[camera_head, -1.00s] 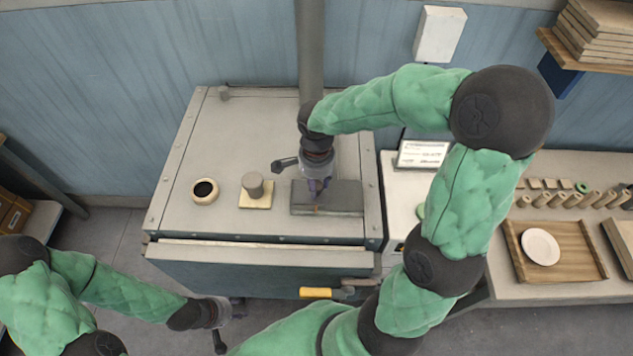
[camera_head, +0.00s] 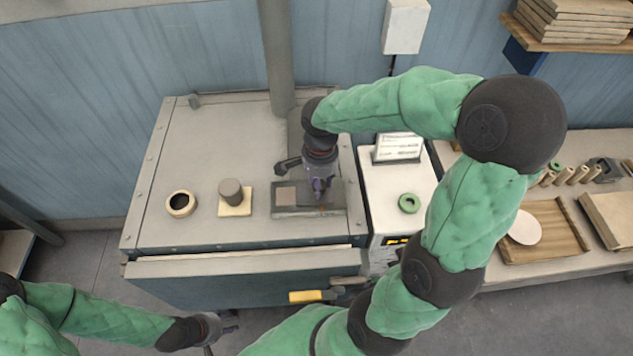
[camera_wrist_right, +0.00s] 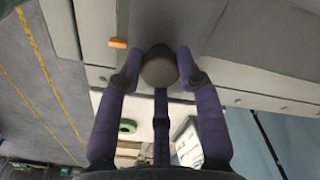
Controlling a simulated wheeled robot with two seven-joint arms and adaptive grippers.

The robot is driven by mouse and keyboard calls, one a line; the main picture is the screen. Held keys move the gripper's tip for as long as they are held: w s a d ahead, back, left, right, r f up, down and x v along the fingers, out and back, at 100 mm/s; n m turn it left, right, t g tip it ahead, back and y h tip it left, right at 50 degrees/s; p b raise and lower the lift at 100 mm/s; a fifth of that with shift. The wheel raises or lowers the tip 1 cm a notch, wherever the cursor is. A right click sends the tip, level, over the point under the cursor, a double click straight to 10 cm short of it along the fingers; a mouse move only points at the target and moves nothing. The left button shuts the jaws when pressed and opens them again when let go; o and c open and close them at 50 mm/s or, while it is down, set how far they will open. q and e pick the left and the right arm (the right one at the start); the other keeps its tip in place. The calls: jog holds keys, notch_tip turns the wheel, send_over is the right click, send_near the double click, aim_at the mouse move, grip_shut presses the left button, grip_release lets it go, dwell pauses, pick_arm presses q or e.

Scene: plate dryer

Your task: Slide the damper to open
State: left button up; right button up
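The damper (camera_head: 306,211) is a dark grey slide plate on the right part of the dryer top (camera_head: 200,140). A lighter brownish square (camera_head: 286,197) shows at its left end. My right gripper (camera_head: 320,188) points down over the right half of the damper. The knob is hidden behind the gripper in the head view. My left gripper (camera_head: 218,326) is low in front of the dryer, its fingers unclear.
A round ring-shaped port (camera_head: 180,204) and a grey cylinder (camera_head: 231,192) on a pale square stand left of the damper. A vertical pipe (camera_head: 275,55) rises behind. A yellow handle (camera_head: 305,297) is on the dryer front. A side bench with a tray (camera_head: 545,230) is at right.

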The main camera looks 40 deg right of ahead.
aim_at(322, 184)
jog(key=o, duration=0.4)
jog(key=shift+d, duration=0.15)
jog(key=shift+s+d, duration=0.1)
jog(key=shift+s, duration=0.05)
jog(key=shift+r, duration=0.25)
notch_tip(322, 184, up, 12)
jog(key=shift+f, duration=0.2)
